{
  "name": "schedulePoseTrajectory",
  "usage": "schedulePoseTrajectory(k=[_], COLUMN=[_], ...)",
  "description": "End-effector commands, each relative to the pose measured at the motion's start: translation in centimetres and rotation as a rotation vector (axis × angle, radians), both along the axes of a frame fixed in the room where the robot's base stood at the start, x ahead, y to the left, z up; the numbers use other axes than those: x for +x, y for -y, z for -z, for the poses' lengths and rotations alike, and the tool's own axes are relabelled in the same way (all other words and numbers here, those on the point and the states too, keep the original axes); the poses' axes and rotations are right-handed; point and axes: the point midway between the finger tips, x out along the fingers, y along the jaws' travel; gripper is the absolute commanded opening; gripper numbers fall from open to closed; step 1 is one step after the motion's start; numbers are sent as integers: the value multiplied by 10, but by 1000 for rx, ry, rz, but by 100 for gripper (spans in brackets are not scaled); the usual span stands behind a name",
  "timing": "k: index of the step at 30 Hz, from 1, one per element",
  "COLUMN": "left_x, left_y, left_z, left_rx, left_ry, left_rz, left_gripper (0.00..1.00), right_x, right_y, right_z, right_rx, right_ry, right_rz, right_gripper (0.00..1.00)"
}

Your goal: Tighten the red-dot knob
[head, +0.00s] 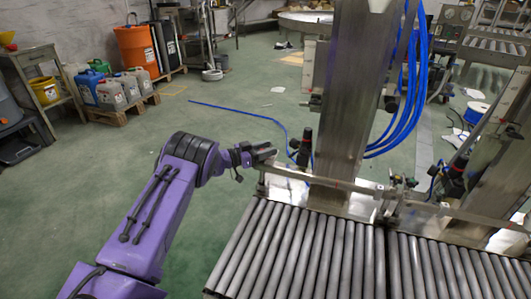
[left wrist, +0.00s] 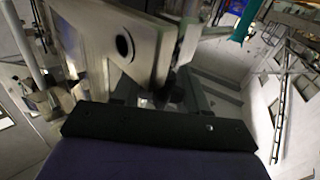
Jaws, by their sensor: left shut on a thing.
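My left gripper (head: 266,153) reaches in from the left to the left end of the metal guide rail (head: 345,186) above the roller conveyor. It is shut on a small dark knob at the rail's end, which its fingers mostly hide. No red dot can be made out on it. In the left wrist view the gripper (left wrist: 170,55) shows its pale metal fingers close together, and what lies between them is dark and unclear. A black upright fitting (head: 304,148) stands just right of the gripper, apart from it. My right gripper is not in view.
Conveyor rollers (head: 300,250) fill the lower right. A steel column (head: 345,100) with blue hoses (head: 408,90) stands behind the rail. A second black fitting (head: 455,180) is further right. Green floor is free to the left, with canisters (head: 110,92) at the back.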

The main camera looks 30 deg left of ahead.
Motion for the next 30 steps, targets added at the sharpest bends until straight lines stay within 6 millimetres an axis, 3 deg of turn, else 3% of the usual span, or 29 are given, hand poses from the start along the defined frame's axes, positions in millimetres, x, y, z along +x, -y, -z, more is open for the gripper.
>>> schedulePoseTrajectory(k=[7,24,25,26,27,30], left_x=[-1,-1,-1,-1,-1,-1], left_y=[1,2,2,2,2,2], left_z=[2,0,-1,-1,-1,-1], left_rx=[1,1,0,0,0,0], left_ry=[1,2,3,3,3,3], left_rz=[91,122,122,122,122,122], left_gripper=[13,13,46,56,64,64], right_x=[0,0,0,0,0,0], right_y=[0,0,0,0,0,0], right_z=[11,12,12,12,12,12], right_rx=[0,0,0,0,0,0], right_ry=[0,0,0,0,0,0], right_rz=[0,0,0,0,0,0], right_gripper=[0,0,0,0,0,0])
